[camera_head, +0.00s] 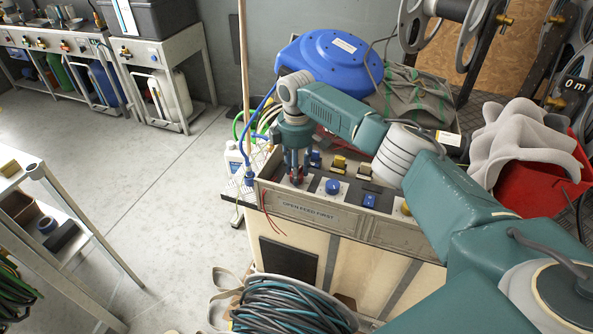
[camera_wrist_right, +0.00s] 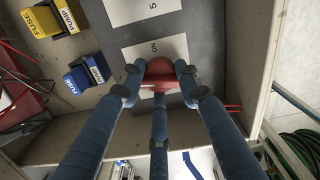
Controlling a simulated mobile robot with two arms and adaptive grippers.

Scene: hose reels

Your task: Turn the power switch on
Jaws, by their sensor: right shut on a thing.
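The control panel (camera_head: 320,210) is the top of a wooden cabinet marked "OPEN FEED FIRST". A red switch handle (camera_wrist_right: 161,72) stands at its left end, on a white plate (camera_wrist_right: 150,52) that reads "ON". My right gripper (camera_head: 296,179) reaches down over it from above. In the right wrist view its blue fingers (camera_wrist_right: 158,84) close around the red handle and touch it. The fingers hide part of the handle and the lower part of the plate, so I cannot read the switch's position. My left gripper is not in view.
Yellow (camera_wrist_right: 57,18) and blue (camera_wrist_right: 89,73) fuse blocks sit beside the switch. A blue knob (camera_head: 333,187) and a blue rocker (camera_head: 369,201) are to its right. A blue hose reel (camera_head: 331,57) stands behind. A coiled hose (camera_head: 290,308) lies in front.

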